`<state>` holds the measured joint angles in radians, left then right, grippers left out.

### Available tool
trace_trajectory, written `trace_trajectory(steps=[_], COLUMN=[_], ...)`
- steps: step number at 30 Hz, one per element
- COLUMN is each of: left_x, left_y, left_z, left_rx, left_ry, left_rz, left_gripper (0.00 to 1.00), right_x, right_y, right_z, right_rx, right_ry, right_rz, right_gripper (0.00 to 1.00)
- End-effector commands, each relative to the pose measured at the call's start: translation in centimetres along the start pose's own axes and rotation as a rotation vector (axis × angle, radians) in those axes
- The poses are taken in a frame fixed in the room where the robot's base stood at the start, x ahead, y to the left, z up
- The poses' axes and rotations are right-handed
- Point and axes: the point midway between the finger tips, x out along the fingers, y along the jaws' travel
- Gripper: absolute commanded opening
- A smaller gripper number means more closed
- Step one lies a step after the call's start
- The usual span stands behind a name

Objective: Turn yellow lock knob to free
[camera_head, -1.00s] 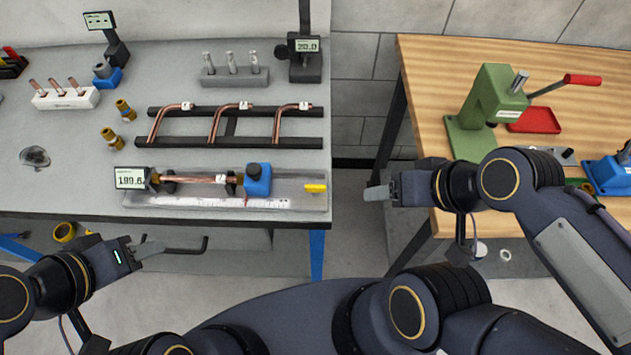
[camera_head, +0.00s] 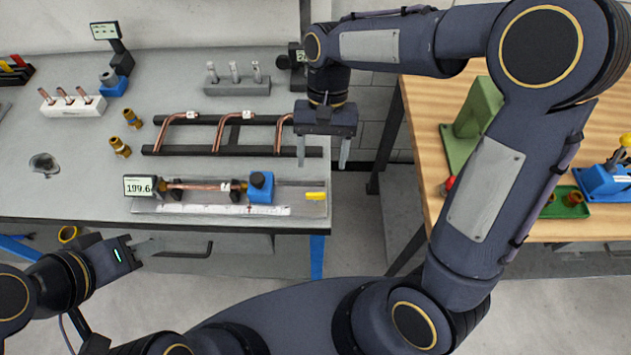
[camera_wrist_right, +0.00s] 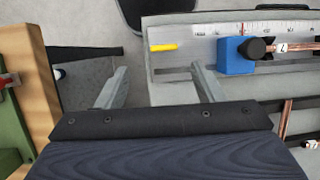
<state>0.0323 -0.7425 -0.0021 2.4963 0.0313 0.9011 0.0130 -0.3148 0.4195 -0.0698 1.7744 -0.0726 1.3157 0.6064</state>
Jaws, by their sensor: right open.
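The yellow lock knob (camera_head: 315,196) sits at the right end of the grey measuring fixture (camera_head: 300,210) on the left bench. It also shows in the right wrist view (camera_wrist_right: 163,47) as a short yellow bar. The fixture has a scale, a blue block (camera_head: 261,187) with a dark knob and a copper tube (camera_head: 200,187). My right gripper (camera_head: 322,158) is open and empty, fingers down, above the bench's right edge, apart from the yellow knob and behind it. My left gripper (camera_head: 143,251) is in front of the bench; its finger gap is unclear.
A black rack (camera_head: 235,151) with bent copper tubes lies behind the fixture. A display (camera_head: 140,186) stands at its left end. Brass fittings (camera_head: 126,133) lie to the left. A gap separates this bench from the wooden table (camera_head: 418,98) with a green press (camera_head: 478,115).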

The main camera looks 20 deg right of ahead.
Motion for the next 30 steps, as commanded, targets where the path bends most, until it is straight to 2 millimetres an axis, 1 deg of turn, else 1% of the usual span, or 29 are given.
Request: trace_trajectory(steps=[1, 3, 8, 15, 18, 21, 25, 30], left_x=[-0.2, -0.2, -0.3, -0.6, -0.7, -0.8, -0.8, -0.8], left_y=[0.1, 0.1, 0.1, 0.3, 0.3, 0.3, 0.4, 0.4], left_z=[-0.1, -0.1, -0.1, -0.3, -0.3, -0.4, -0.4, -0.4], left_rx=[0.0, 0.0, 0.0, 0.0, 0.0, 0.0, 0.0, 0.0], left_ry=[0.0, 0.0, 0.0, 0.0, 0.0, 0.0, 0.0, 0.0], left_rz=[0.0, 0.0, 0.0, 0.0, 0.0, 0.0, 0.0, 0.0], left_gripper=[0.37, 0.37, 0.37, 0.37, 0.37, 0.37, 0.37, 0.37], right_x=[0.3, 0.7, 1.9, 5.7, 7.1, 8.0, 8.6, 8.7], right_y=[-0.6, -1.0, -1.1, -0.9, -0.8, -0.8, -0.7, -0.8], right_z=[-0.3, -0.5, -0.6, -0.4, -0.4, -0.4, -0.3, -0.4], right_rx=[0.005, 0.015, 0.021, 0.02, 0.02, 0.02, 0.02, 0.019], right_ry=[-0.017, -0.029, -0.038, -0.039, -0.039, -0.036, -0.036, -0.035], right_rz=[0.024, 0.044, 0.056, 0.056, 0.056, 0.054, 0.053, 0.052], right_gripper=[0.62, 0.62, 0.62, 0.62, 0.62, 0.62, 0.62, 0.62])
